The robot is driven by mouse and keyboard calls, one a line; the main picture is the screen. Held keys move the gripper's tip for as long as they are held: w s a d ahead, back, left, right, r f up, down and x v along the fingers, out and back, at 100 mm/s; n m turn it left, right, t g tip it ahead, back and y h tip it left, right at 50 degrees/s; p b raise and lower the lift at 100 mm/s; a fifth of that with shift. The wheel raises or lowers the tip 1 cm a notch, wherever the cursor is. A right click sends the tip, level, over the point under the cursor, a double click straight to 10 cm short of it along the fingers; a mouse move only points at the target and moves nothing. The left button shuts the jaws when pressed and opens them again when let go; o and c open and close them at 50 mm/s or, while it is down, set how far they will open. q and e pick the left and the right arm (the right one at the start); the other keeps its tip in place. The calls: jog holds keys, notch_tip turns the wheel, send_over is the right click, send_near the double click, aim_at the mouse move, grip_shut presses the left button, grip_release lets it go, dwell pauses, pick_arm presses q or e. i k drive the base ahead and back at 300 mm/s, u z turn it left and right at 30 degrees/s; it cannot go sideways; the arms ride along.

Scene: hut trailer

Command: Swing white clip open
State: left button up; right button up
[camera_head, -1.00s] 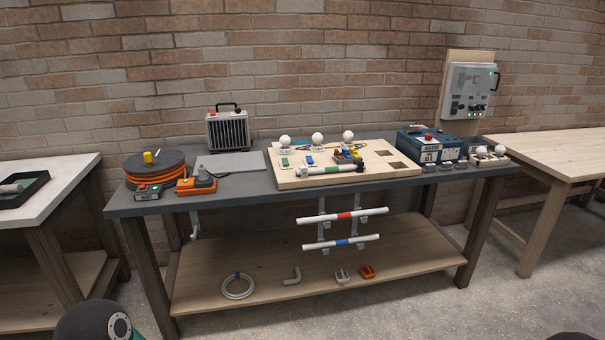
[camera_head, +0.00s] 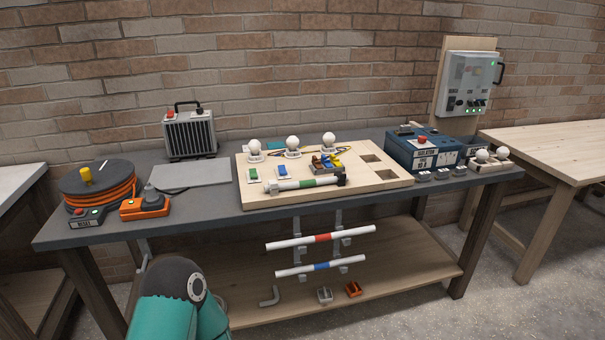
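A small white-grey clip (camera_head: 325,295) lies on the lower wooden shelf of the middle bench, towards its front edge. It is too small to tell whether it is open or shut. An orange clip (camera_head: 353,289) lies just right of it. Above them, a white pipe with a red band (camera_head: 323,238) and one with a blue band (camera_head: 321,266) sit in grey holders under the bench top. Part of my teal arm stands at the lower left, in front of the shelf. Neither of my grippers shows.
A grey elbow piece (camera_head: 269,297) lies on the shelf left of the clips. The bench top (camera_head: 215,211) carries a cable reel (camera_head: 98,184), heater (camera_head: 189,134), wooden board (camera_head: 390,182) and blue box (camera_head: 424,151). Concrete floor is clear at the right.

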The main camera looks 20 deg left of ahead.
aim_at(274, 184)
jog(key=u, duration=0.15)
jog(key=i, duration=0.9)
jog(key=u, duration=0.45)
